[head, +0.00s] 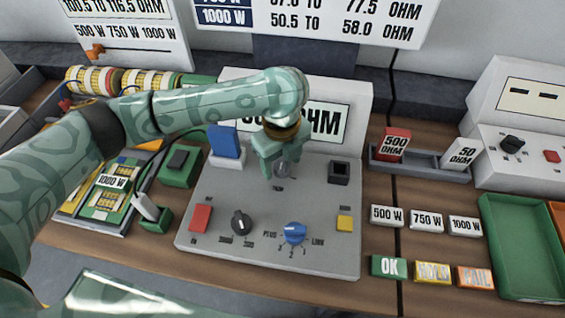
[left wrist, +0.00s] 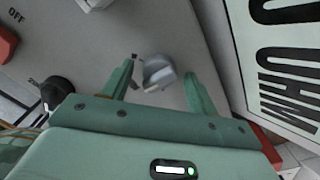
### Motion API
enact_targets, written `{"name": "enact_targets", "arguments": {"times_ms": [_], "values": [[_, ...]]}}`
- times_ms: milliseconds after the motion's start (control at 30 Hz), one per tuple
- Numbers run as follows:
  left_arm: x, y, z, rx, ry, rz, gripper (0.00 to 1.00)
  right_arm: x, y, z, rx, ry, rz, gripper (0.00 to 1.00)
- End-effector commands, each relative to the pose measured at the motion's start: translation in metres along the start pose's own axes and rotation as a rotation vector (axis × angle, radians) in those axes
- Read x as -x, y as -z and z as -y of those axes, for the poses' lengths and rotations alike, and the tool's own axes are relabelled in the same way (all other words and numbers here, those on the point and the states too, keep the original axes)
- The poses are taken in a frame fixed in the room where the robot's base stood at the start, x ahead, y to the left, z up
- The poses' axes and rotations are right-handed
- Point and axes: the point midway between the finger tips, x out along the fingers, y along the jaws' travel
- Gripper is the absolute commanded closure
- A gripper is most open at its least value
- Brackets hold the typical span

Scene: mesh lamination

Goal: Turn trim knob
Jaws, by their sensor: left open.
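A small grey knob (head: 282,169), which looks like the trim knob, stands on the sloped grey panel (head: 330,215) below the display. My left gripper (head: 270,160) is over it, pointing down, and partly hides it. In the left wrist view the grey knob (left wrist: 158,72) sits between the two spread fingers of my left gripper (left wrist: 157,84). Gaps show on both sides of the knob, so the fingers do not appear to touch it. My right gripper is not in view.
The panel also carries a black knob (head: 241,222), a blue knob (head: 295,233), a red button (head: 200,218), a yellow button (head: 344,223) and a blue block (head: 224,142). The display (head: 330,120) rises close behind my gripper. A green tray (head: 520,245) lies at right.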

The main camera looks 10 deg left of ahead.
Motion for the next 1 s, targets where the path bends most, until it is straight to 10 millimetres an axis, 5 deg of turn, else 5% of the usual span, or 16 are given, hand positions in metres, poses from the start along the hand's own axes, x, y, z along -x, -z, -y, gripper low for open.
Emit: {"name": "enact_targets", "arguments": {"times_ms": [300,467,1000], "values": [[-0.002,0.000,0.000,0.000,0.001,0.001,0.44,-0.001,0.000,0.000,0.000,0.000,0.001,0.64],[-0.002,0.000,0.000,0.000,0.001,0.001,0.86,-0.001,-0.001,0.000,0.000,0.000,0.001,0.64],[0.003,0.001,-0.001,-0.142,0.000,0.002,0.85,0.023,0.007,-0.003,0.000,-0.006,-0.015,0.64]]}}
